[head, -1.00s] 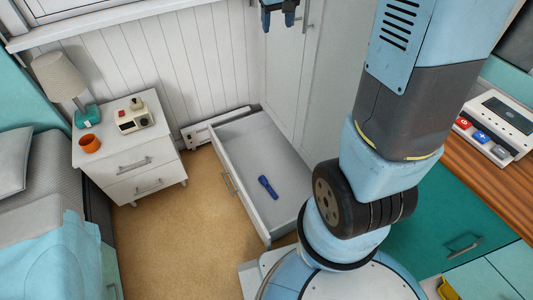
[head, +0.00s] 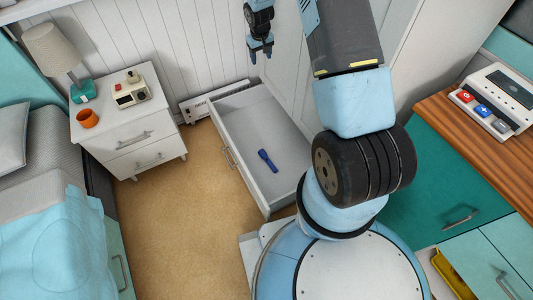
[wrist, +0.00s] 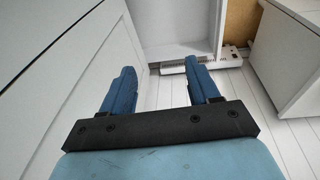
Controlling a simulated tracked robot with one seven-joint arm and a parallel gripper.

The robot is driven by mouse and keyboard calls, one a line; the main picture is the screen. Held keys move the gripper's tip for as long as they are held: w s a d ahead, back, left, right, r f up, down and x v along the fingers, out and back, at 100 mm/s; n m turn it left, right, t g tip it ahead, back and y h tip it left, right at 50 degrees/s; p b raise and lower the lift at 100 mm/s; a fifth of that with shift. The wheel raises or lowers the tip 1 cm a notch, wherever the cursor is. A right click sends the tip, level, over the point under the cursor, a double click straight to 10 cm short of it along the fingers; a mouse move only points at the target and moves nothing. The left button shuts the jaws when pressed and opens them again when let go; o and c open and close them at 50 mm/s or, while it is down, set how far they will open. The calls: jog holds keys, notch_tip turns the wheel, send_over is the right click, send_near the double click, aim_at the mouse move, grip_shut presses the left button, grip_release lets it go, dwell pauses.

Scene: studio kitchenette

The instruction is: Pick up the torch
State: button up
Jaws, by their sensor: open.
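The torch (head: 267,160) is dark blue and lies on the floor of the open white drawer (head: 283,132) in the head view. Its wider head points up and to the left. My gripper (head: 261,55) is open and empty, in the air above and beyond the far end of the drawer, near the white panelled wall. In the wrist view my gripper's two blue fingers (wrist: 155,88) are apart with nothing between them. The torch does not show in the wrist view.
A white cabinet (head: 398,35) stands to the right of the drawer. A white nightstand (head: 128,128) with a lamp (head: 52,50), an orange cup (head: 88,118) and a small appliance (head: 131,92) is at the left. The tan floor (head: 185,205) between bed and drawer is clear.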

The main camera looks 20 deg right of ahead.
notch_tip(320, 180, down, 23)
jog(key=s+g, duration=0.1)
jog(key=s, duration=0.1)
jog(key=n+g, duration=0.1)
send_near(267, 158)
notch_tip(267, 158, down, 4)
jog(key=shift+y, duration=0.4)
jog(key=shift+d+f, duration=0.15)
jog(key=shift+f, duration=1.15)
jog(key=shift+d+f, duration=0.15)
jog(key=shift+f, duration=1.2)
grip_shut()
